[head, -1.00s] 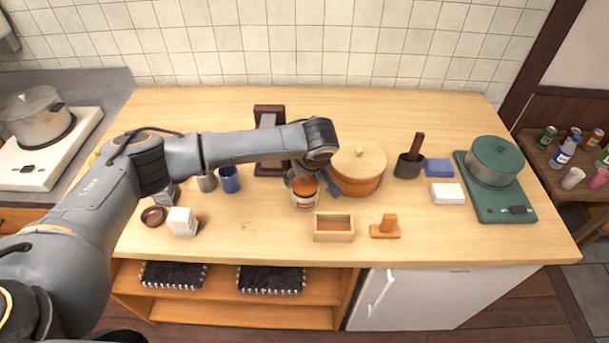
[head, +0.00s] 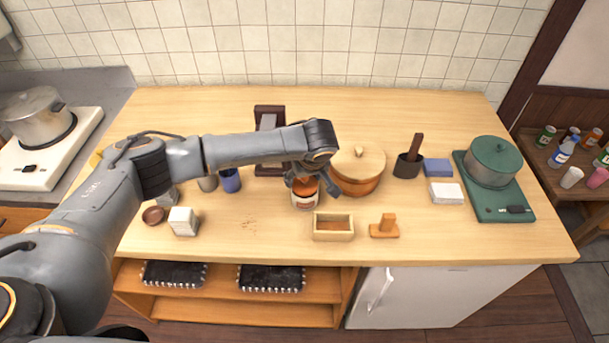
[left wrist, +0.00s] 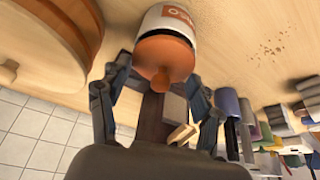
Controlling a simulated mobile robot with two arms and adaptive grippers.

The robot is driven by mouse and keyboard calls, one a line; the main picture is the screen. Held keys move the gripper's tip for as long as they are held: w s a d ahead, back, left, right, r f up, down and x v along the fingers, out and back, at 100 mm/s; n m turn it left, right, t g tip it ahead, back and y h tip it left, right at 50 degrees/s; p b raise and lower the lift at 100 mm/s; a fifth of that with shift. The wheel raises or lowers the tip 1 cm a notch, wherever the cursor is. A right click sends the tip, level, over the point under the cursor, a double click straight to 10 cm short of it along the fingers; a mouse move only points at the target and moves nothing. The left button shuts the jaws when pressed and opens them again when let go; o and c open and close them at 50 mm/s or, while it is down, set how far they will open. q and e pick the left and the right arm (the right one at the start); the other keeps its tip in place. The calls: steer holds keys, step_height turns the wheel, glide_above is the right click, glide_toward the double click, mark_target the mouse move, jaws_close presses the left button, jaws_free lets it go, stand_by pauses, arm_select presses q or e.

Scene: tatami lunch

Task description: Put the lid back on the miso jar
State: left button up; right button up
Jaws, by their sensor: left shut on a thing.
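The miso jar (head: 305,202) is white with a reddish label and stands upright on the counter, left of the wooden tub. It also shows at the top of the left wrist view (left wrist: 178,20). The orange lid (left wrist: 167,58) with its knob is between the fingers of my left gripper (left wrist: 158,92), which is shut on it. In the head view the lid (head: 305,186) is at the jar's mouth. A dark band shows between lid and jar in the wrist view; I cannot tell whether the lid is fully seated. My right gripper is not in view.
The lidded wooden tub (head: 358,186) stands close on the right of the jar. A blue cup (head: 230,181) stands left.

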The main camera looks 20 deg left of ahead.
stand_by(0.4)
arm_select(q)
steer(key=shift+f+p, duration=0.15)
steer(key=shift+p, duration=0.15)
steer(key=shift+p, duration=0.45)
stand_by(0.8)
steer(key=o, duration=1.1)
steer(key=shift+r+p, duration=3.5)
steer(key=shift+p, duration=0.4)
